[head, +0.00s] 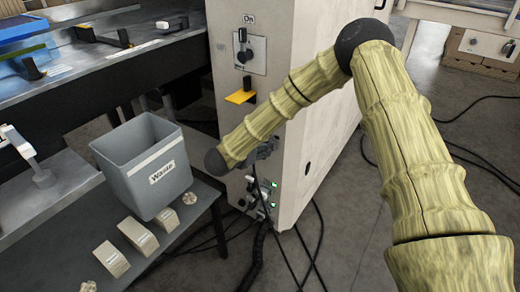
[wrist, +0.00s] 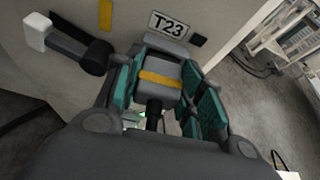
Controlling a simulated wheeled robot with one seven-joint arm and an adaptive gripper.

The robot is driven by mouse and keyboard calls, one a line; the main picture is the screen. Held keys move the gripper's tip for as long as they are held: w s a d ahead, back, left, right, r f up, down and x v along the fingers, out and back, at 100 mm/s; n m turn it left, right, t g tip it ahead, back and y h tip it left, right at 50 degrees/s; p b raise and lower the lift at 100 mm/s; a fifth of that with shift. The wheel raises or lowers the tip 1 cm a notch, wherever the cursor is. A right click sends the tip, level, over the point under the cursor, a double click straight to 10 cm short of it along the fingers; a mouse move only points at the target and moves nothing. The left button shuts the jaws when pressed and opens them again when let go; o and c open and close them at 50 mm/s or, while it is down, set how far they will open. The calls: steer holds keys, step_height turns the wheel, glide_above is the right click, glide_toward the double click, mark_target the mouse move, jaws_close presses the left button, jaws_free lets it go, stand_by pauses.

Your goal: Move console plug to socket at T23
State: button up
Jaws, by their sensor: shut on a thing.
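My gripper (wrist: 160,88) is shut on the console plug (wrist: 158,75), a grey block with a yellow band, and a black cable leaves its near end. The plug sits between the teal finger pads in the wrist view, just below the white T23 label (wrist: 172,23) on the pale cabinet face. The socket is hidden behind the plug and fingers, so I cannot tell whether the plug is seated. In the head view my gripper (head: 262,150) is at the cabinet's lower front, partly hidden by my arm. A small green light (wrist: 142,115) shows below the plug.
The pale cabinet (head: 308,90) carries a switch panel (head: 238,52) and a yellow bracket (head: 240,97). Lower connectors with green lights (head: 263,206) sit beneath my gripper. A grey Waste bin (head: 145,165) stands left on a dark table. Black cables (head: 316,235) trail over the floor.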

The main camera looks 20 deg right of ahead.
steer(key=shift+w+d, duration=0.15)
steer(key=o, duration=1.3)
